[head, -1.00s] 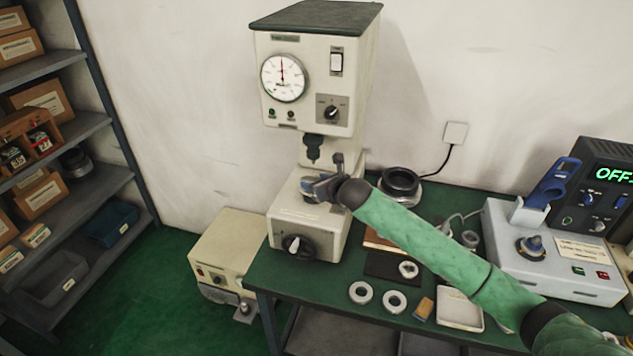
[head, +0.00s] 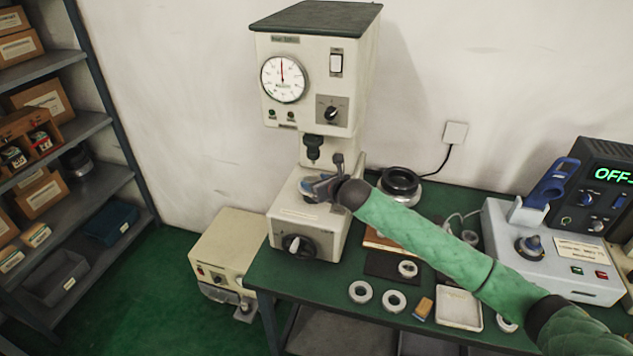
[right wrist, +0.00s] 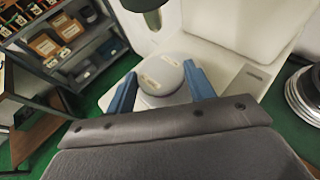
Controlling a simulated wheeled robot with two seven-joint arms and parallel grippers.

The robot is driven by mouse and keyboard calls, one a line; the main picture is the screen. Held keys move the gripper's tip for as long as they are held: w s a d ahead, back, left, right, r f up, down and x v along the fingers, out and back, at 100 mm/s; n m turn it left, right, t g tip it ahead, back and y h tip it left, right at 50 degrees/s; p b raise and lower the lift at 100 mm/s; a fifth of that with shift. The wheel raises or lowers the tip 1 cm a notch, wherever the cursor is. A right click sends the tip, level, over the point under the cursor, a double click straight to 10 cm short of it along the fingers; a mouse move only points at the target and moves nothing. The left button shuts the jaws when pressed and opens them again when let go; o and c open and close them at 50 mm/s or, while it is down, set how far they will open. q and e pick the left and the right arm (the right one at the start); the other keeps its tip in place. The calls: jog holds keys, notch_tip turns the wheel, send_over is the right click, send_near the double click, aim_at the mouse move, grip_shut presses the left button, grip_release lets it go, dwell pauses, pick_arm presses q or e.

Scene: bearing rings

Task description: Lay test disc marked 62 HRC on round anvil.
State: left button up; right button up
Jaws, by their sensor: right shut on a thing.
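The hardness tester (head: 312,110) stands at the back left of the bench, with its dark indenter (head: 313,146) above the anvil area. My right gripper (head: 313,190) is at the anvil under the indenter. In the right wrist view its two blue fingers (right wrist: 162,92) are shut on the pale round test disc (right wrist: 160,73), one on each side. The disc lies flat and carries a small label, too small to read. The round anvil is hidden below the disc, so I cannot tell whether they touch. My left gripper is out of view.
Several bearing rings (head: 394,301) lie at the bench front, beside a small brown block (head: 423,308) and a white tray (head: 459,309). A grey device (head: 560,255) with a blue clamp stands at right. Shelves (head: 70,135) are at left.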

jog(key=shift+f, duration=0.35)
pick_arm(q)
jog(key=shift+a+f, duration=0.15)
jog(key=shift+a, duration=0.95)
pick_arm(e)
jog(key=shift+f, duration=0.1)
